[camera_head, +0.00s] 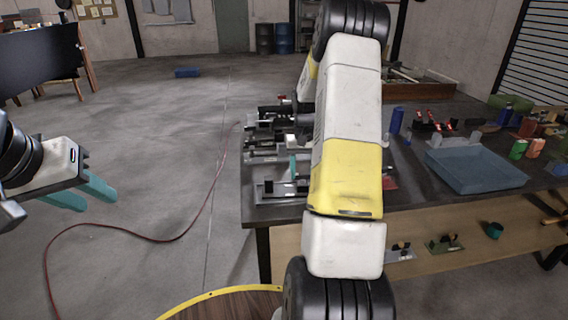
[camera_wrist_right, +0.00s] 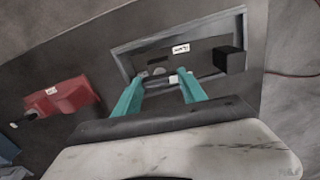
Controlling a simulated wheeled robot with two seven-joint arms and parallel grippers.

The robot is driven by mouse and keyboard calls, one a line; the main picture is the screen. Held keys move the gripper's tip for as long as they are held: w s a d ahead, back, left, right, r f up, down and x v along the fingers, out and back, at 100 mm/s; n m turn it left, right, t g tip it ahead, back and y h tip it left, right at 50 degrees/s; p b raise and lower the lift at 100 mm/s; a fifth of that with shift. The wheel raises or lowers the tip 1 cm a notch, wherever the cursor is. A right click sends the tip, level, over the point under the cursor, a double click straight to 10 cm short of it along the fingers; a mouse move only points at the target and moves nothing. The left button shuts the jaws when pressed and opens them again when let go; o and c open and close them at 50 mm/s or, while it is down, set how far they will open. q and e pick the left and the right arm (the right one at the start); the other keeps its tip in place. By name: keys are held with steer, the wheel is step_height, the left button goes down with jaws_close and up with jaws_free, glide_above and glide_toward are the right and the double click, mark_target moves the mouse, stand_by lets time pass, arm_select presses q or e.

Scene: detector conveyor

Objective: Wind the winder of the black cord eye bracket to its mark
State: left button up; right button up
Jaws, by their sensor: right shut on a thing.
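My right gripper (camera_wrist_right: 159,78) is over a grey fixture plate (camera_wrist_right: 125,60) with a white label (camera_wrist_right: 181,48) and a black block (camera_wrist_right: 229,61). Its teal fingers are around a small pale piece (camera_wrist_right: 173,79), which looks like the winder; the mark cannot be made out. In the head view my right arm hides most of this; one teal finger (camera_head: 293,166) shows beside the arm, above a grey plate (camera_head: 268,190) with black blocks at the table's near left corner. My left gripper (camera_head: 92,194) is open and empty over the floor at the left.
Several other fixtures (camera_head: 263,142) stand behind along the table's left edge. A red block (camera_wrist_right: 72,98) lies left of the plate in the wrist view. A blue tray (camera_head: 475,184) and small coloured parts are on the right. A lower shelf (camera_head: 440,262) holds small parts.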

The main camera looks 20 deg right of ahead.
mark_target(303, 174)
stand_by(0.4)
steer(key=o, duration=1.4)
step_height(303, 174, up, 8)
steer(key=shift+f, duration=0.1)
